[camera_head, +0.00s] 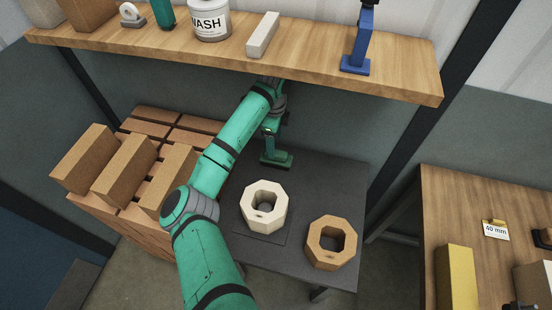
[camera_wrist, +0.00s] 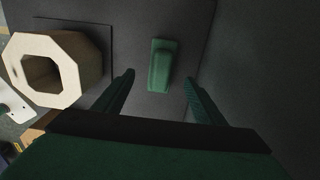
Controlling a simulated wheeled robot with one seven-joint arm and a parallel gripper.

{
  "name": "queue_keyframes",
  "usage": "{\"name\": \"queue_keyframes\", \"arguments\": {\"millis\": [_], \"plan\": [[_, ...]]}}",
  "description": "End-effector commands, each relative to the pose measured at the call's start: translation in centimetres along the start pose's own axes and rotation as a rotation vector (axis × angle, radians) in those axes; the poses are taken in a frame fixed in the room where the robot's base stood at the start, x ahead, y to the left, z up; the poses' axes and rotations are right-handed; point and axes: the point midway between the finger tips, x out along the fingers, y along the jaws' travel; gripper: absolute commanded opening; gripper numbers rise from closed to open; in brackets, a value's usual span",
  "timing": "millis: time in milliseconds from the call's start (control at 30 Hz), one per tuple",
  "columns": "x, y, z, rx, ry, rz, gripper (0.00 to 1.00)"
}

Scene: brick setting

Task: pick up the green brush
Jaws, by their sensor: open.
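The green brush (camera_head: 277,160) stands on the dark grey table, behind the cream octagonal ring in the head view. In the wrist view the green brush (camera_wrist: 160,66) is a small block seen from above, just beyond my fingertips and roughly in line with the space between them. My gripper (camera_wrist: 158,78) is open and empty, with one dark green finger on each side. In the head view my gripper hangs below the wrist, over the brush. The similar greens make the gap between them hard to judge there.
A cream octagonal ring (camera_head: 264,206) and a tan octagonal ring (camera_head: 331,242) stand nearby on the table (camera_head: 300,285). A wooden shelf (camera_head: 330,82) runs overhead, close to my wrist. Brown blocks on a crate (camera_head: 122,170) stand left. Table right of the brush is clear.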

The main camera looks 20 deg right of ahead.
Motion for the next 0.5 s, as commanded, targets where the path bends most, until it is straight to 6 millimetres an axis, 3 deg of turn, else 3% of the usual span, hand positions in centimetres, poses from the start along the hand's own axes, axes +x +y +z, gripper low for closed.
{"name": "queue_keyframes", "arguments": {"millis": [100,500], "plan": [[1.9,0.0,-0.1,0.000,0.002,0.002,0.64],[6.3,-0.2,-0.5,0.000,0.001,0.001,0.64]]}}
